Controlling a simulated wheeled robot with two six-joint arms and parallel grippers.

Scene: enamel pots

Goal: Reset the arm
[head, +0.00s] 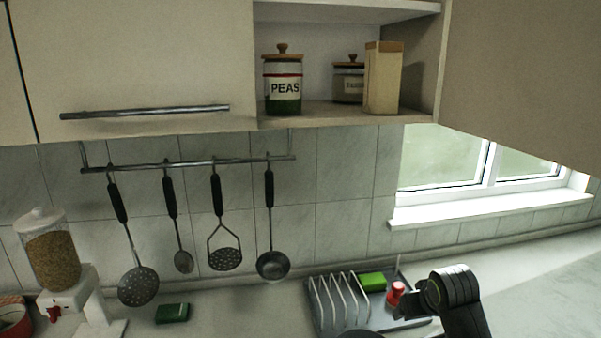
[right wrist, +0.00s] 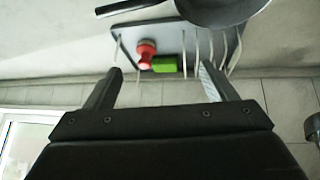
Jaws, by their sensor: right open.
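My right arm (head: 455,300) shows at the lower right in the head view, in front of the counter beside the dish rack. In the right wrist view my right gripper (right wrist: 160,80) has its two fingers spread wide with nothing between them. Beyond the fingers stand the dish rack (right wrist: 190,30), a red object (right wrist: 146,48) and a green block (right wrist: 165,63), all apart from the fingers. My left gripper is in neither view.
The grey dish rack (head: 322,305) holds a green sponge (head: 372,281) and a red-topped item (head: 396,291). A dark pan (right wrist: 222,12) lies near it. Utensils hang from a rail (head: 190,163). A cereal dispenser (head: 52,250) stands left. The open shelf (head: 330,108) holds jars above.

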